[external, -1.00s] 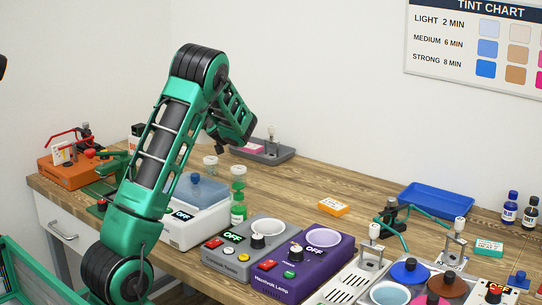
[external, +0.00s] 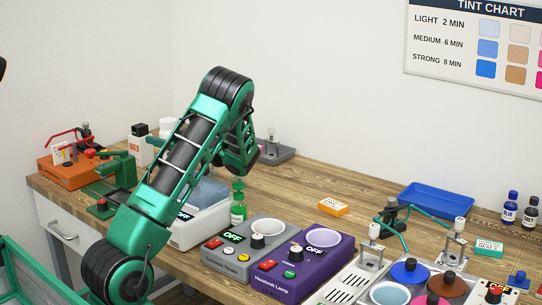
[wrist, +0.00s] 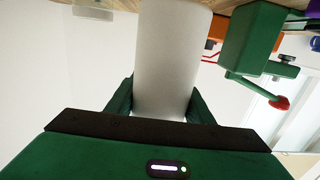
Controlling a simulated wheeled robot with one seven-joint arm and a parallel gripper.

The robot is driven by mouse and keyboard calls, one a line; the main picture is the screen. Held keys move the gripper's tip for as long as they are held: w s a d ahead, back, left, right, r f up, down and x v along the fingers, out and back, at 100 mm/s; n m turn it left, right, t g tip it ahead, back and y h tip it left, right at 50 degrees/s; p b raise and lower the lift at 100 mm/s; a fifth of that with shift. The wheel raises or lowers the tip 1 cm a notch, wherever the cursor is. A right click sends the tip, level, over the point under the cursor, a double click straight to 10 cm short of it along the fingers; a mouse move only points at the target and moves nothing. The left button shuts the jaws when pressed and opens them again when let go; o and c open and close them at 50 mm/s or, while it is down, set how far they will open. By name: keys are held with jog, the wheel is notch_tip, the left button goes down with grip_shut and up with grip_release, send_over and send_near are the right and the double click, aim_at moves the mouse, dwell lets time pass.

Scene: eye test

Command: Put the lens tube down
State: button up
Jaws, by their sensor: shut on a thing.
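The lens tube (wrist: 168,50), a plain pale grey cylinder, fills the middle of the wrist view. My gripper (wrist: 160,98) is shut on it, with one dark green finger on each side. The tube's far end runs out of the top of the frame, so I cannot tell whether it touches anything. In the external view my bent green arm hides the gripper and the tube, above the back left part of the wooden table (external: 305,178).
A green lever device (wrist: 250,42) with a red knob is close by in the wrist view. Bare wood lies right of my arm.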

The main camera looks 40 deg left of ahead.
jog(key=shift+f, duration=1.8)
jog(key=shift+f, duration=0.15)
jog(key=o, duration=1.1)
jog(key=d, duration=1.2)
jog(key=shift+r, duration=0.4)
jog(key=shift+w, duration=0.1)
